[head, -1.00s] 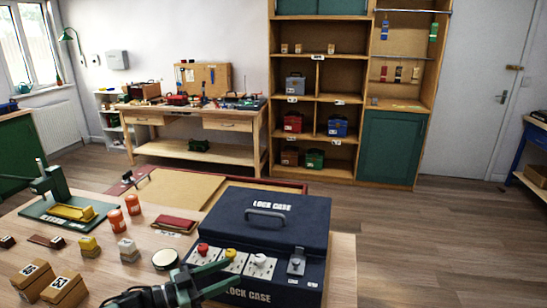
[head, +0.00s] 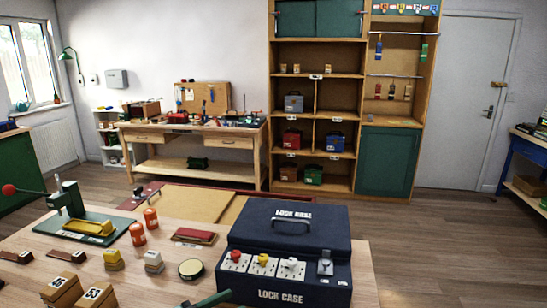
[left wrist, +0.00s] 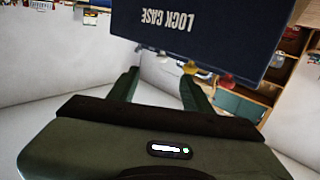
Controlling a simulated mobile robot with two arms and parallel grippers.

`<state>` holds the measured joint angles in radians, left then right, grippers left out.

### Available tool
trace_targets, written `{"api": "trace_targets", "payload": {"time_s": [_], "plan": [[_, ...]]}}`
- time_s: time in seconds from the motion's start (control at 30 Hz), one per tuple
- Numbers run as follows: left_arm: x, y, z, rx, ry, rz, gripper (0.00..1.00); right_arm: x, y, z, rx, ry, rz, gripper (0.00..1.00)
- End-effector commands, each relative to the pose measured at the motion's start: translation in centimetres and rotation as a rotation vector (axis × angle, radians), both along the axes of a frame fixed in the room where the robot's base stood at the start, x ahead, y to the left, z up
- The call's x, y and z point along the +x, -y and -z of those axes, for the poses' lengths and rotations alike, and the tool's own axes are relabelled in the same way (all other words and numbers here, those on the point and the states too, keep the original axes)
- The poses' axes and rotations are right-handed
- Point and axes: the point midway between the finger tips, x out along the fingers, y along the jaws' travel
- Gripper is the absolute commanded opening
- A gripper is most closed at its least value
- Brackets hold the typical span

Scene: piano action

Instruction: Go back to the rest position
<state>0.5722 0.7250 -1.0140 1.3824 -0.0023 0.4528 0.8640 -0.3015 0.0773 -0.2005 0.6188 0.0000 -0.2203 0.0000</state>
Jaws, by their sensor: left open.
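The dark blue lock case (head: 280,250) stands at the right end of the wooden table, lid closed. Its front panel carries a red, a yellow and a white knob and a grey latch. My left gripper (head: 210,300) shows only as a green finger at the bottom edge of the head view, in front of the case. In the left wrist view the open fingers (left wrist: 158,88) hold nothing. The case appears upside down beyond them (left wrist: 215,30), apart from the fingers. My right gripper is out of view.
On the table (head: 140,285) left of the case are a green press (head: 75,205), orange canisters, a red book-like item (head: 193,236), a round tin (head: 191,269) and small wooden blocks. A workbench (head: 190,140) and a tall cabinet (head: 395,160) stand behind, with open floor at right.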

Motion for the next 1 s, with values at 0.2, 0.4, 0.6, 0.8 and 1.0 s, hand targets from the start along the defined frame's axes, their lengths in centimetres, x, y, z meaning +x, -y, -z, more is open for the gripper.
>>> {"api": "trace_targets", "payload": {"time_s": [0.2,0.4,0.6,0.8,1.0], "plan": [[-1.5,3.1,1.6,0.016,-0.042,-0.100,0.49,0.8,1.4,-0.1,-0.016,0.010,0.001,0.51],[-4.0,5.3,3.3,0.065,-0.127,-0.244,0.49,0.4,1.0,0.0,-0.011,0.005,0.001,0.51],[-9.5,3.8,5.9,0.202,-0.336,-0.455,0.49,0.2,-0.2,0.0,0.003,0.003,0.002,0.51],[-17.5,-1.3,8.7,0.390,-0.609,-0.598,0.49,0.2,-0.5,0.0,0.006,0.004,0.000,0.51],[-24.3,-5.1,10.0,0.522,-0.805,-0.646,0.49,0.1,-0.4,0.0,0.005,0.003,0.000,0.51]]}}
